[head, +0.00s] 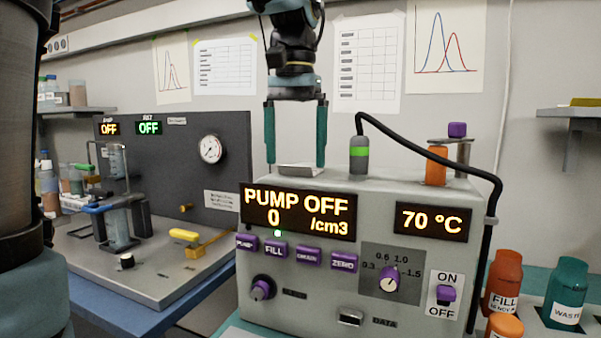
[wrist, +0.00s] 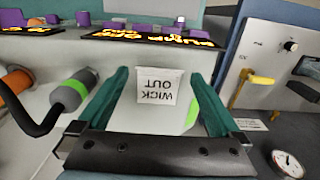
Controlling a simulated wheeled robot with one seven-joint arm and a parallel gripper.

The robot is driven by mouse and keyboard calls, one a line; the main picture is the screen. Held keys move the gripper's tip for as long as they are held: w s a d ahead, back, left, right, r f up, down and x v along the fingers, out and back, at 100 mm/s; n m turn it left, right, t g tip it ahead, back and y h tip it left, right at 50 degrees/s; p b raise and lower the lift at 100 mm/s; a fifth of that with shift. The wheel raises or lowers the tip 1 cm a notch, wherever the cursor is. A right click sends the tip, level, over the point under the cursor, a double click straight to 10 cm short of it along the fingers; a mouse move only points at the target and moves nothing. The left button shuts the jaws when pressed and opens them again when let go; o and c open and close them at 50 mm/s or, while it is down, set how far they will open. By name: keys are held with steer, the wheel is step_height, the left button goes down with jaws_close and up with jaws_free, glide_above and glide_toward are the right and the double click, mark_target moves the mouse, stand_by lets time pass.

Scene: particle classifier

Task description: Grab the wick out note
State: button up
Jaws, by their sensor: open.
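The wick out note (wrist: 157,90) is a small white paper with black lettering, upside down in the wrist view. It rests on top of the grey particle classifier (head: 330,192); in the head view only a thin pale sliver of it (head: 299,170) shows. My gripper (head: 296,163) is open and points down just above the classifier's top. In the wrist view my gripper's teal fingers (wrist: 158,76) stand apart, one on each side of the note, with gaps between. I cannot tell their exact height over it.
A grey and green fitting (head: 359,153) with a black hose (head: 440,160) stands right of my gripper. An orange fitting (head: 436,166) is farther right. A dark panel with a gauge (head: 210,148) stands left. Bottles (head: 565,292) are at lower right.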

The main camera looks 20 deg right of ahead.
steer(key=shift+f, duration=0.85)
steer(key=shift+c, duration=0.2)
steer(key=c, duration=1.1)
